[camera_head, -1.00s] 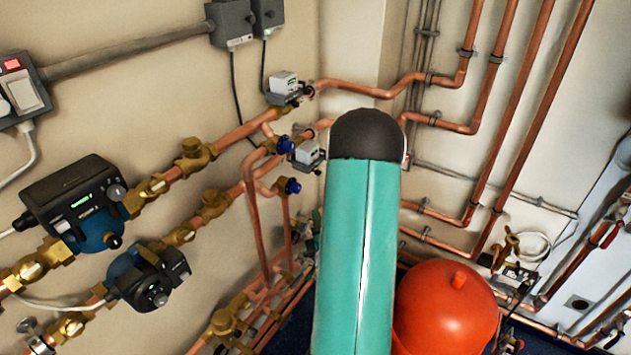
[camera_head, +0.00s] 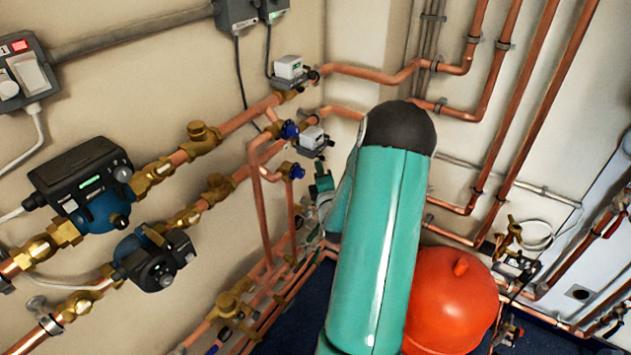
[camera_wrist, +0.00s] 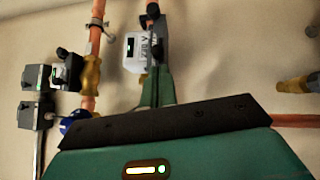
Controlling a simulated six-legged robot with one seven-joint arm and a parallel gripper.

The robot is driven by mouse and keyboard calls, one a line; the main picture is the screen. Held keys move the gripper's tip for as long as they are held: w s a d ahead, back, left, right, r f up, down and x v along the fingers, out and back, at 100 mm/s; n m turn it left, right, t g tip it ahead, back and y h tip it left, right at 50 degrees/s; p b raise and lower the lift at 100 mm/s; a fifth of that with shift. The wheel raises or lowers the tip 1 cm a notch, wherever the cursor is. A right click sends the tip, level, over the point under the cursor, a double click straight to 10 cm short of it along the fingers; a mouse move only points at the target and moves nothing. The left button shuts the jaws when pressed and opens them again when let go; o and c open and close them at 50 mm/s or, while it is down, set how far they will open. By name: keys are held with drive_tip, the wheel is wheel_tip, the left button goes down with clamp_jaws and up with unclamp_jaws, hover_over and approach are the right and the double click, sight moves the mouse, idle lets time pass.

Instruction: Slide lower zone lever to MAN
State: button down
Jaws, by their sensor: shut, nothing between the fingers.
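The lower zone valve (camera_head: 312,138), a pale box on a dark base, sits on the lower copper pipe by the wall corner. In the wrist view its white box (camera_wrist: 134,52), marked 230 V, is close ahead. Its lever is too small to pick out for certain. My gripper (camera_head: 321,168) is just below and right of this box in the head view, partly hidden by my arm. In the wrist view my shut, empty gripper (camera_wrist: 156,78) reaches up in front of the box's right side. I cannot tell whether it touches the box or lever.
The upper zone valve (camera_head: 289,67) stands close above; blue-capped valves (camera_head: 290,130) sit left of the lower valve. Two dark pumps (camera_head: 88,190) are at left. A red vessel (camera_head: 450,300) stands at lower right, beside my arm. Copper pipes line the corner.

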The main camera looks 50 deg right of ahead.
sight(322, 158)
drive_tip(key=shift+w+d, duration=0.15)
drive_tip(key=shift+d, duration=0.1)
drive_tip(key=d, duration=0.3)
drive_tip(key=shift+d+r, duration=0.1)
idle(0.5)
